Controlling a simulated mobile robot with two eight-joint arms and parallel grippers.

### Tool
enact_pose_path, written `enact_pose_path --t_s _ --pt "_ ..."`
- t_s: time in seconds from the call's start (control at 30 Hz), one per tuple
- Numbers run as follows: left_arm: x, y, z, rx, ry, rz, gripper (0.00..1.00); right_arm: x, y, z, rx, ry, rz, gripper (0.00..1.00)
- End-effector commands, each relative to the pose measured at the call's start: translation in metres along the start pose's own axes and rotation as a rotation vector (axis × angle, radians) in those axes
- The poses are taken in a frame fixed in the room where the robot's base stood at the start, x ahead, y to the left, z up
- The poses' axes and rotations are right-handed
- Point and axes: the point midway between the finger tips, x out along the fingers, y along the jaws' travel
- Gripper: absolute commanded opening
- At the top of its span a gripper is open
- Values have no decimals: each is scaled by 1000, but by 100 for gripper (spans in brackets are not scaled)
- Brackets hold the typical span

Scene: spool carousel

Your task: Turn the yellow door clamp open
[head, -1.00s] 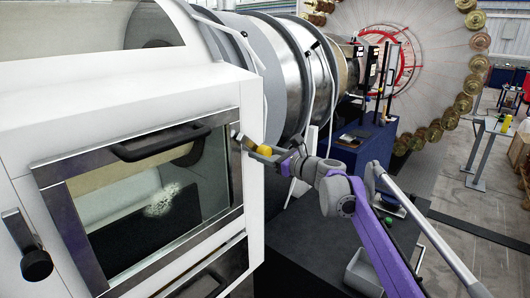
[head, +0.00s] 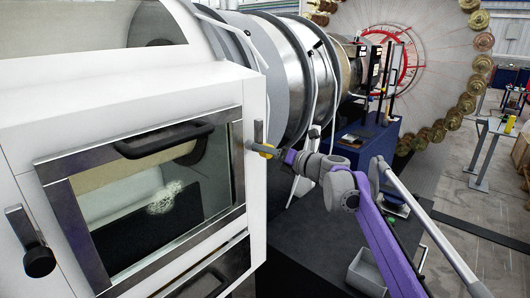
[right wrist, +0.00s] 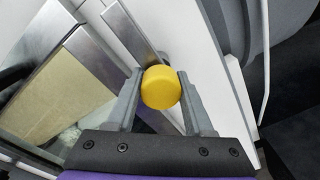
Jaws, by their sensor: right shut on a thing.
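The yellow door clamp (right wrist: 161,88) shows as a round yellow knob in the right wrist view, between the two fingers of my right gripper (right wrist: 160,95). In the head view the clamp's yellow knob (head: 268,151) is mostly covered by my right gripper (head: 262,149), at the right edge of the windowed door (head: 140,200). My right gripper is shut on the knob. A metal plate (right wrist: 131,32) lies just beyond the knob. The door looks closed, with a dark handle (head: 165,140) along its top. My left gripper is not in view.
A black-knobbed clamp (head: 38,261) sits on the left of the white housing. Large metal drums stand behind. A dark bench with a grey bin (head: 366,272) lies below my right arm. A big wheel of spools (head: 465,104) stands at the back right.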

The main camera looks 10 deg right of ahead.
Motion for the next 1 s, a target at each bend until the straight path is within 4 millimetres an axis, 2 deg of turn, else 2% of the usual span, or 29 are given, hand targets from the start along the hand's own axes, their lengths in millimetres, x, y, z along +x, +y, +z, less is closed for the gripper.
enact_pose_path --t_s 0.03,0.3,0.77,0.8,0.93,1.0 --pt "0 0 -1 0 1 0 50 -1 1 6 34 -12 -2 0" --pt "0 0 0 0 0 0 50 -1 0 7 111 -12 -1 0" --pt "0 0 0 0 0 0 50 -2 0 8 127 -12 -1 0" --pt "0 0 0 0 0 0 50 -2 0 8 127 -12 -1 54" --pt "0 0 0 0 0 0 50 -2 0 7 125 -11 -1 78" --pt "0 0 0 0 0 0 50 -1 0 6 124 -10 0 82"
